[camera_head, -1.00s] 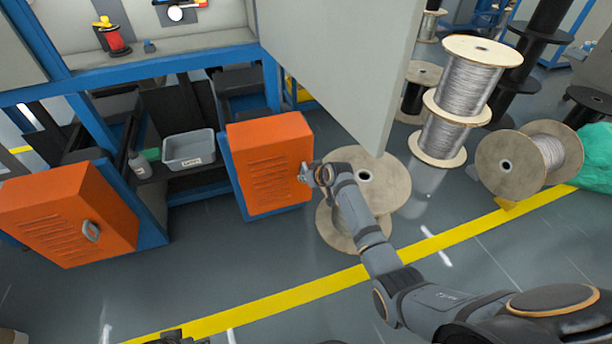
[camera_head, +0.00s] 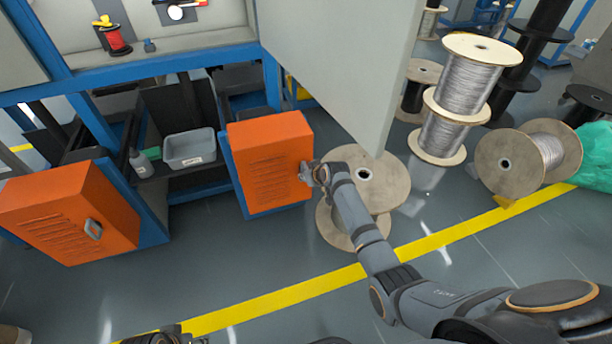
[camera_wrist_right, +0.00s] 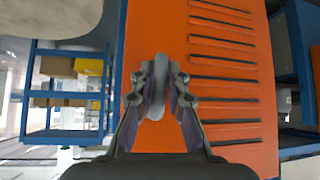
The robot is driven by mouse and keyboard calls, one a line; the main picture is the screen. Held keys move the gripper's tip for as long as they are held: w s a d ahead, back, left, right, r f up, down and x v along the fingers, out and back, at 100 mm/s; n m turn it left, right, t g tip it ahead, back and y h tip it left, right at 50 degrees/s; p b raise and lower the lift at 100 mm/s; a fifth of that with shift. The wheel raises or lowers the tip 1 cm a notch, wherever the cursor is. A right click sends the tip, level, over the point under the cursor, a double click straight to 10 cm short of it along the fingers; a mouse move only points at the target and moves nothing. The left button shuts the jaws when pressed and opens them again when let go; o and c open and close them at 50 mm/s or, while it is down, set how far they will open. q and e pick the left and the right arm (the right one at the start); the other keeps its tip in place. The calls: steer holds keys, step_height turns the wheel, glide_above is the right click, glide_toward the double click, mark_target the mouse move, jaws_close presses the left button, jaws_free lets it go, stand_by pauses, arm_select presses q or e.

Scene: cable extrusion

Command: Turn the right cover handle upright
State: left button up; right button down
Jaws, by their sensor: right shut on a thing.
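The right cover (camera_head: 270,162) is an orange louvred panel on a blue frame in the head view. Its grey handle (camera_wrist_right: 153,105) shows in the wrist view as a bar between the fingers, its long side along the picture's vertical. My right gripper (camera_wrist_right: 160,82) is shut on this handle, one finger on each side. In the head view the right gripper (camera_head: 305,172) is at the cover's right edge and mostly hides the handle. A dark piece at the bottom edge may be my left gripper (camera_head: 165,338); its fingers cannot be made out.
The left orange cover (camera_head: 70,212) has a grey handle (camera_head: 93,228). A grey bin (camera_head: 190,150) sits on a low shelf between the covers.

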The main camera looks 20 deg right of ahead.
steer(key=shift+s+f, duration=0.1)
steer(key=shift+f, duration=0.1)
stand_by(0.3)
steer(key=c, duration=1.4)
jaws_free()
steer(key=shift+d, duration=0.1)
steer(key=shift+r, duration=0.1)
steer(key=shift+r, duration=0.15)
steer(key=v, duration=1.1)
steer(key=shift+s+r, duration=0.25)
